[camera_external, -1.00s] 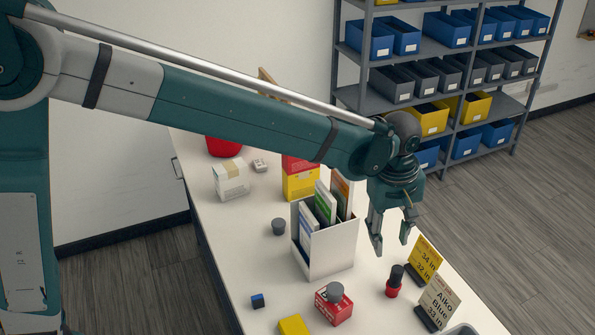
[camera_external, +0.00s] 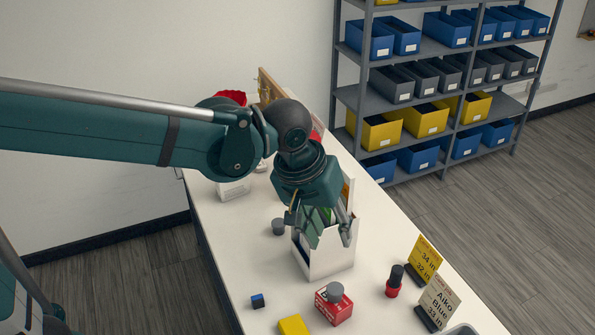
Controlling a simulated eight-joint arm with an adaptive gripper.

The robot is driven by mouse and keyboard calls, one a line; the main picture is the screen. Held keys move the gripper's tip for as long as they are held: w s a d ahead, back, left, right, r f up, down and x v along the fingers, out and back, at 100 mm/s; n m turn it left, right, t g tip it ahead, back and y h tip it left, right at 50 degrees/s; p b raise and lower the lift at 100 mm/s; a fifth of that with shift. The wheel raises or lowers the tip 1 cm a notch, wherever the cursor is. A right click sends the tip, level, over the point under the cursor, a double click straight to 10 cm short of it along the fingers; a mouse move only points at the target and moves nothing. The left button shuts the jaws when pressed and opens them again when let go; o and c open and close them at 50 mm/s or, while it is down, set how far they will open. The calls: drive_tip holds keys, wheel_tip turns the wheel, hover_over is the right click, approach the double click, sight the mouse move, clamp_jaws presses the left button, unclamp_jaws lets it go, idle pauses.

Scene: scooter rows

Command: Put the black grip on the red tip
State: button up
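A small black cylinder (camera_external: 396,273), which looks like the black grip, stands upright on top of a red round piece (camera_external: 392,291), which looks like the red tip. They are on the right part of the table, left of two sign cards. My gripper (camera_external: 328,237) points down over the white file holder, to the left of and apart from the black and red pieces. Its fingers are spread, and I see nothing held between them. Whether the fingers touch the folders in the holder cannot be told.
The white file holder (camera_external: 328,264) stands mid-table. A grey cap (camera_external: 335,291) sits on a red box (camera_external: 334,309); another grey cylinder (camera_external: 278,227), a blue cube (camera_external: 257,301) and a yellow block (camera_external: 293,326) lie nearby. A yellow sign (camera_external: 426,254) and a pale sign (camera_external: 438,301) stand at right.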

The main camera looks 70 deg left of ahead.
drive_tip(key=s+f+m+t, duration=0.1)
drive_tip(key=s+m, duration=0.3)
drive_tip(key=s, duration=0.6)
drive_tip(key=s+f+m+t, duration=0.1)
drive_tip(key=s+m, duration=0.3)
drive_tip(key=s, duration=0.7)
drive_tip(key=shift+f+m+t, duration=0.35)
drive_tip(key=shift+m+t, duration=0.05)
drive_tip(key=shift+t, duration=0.4)
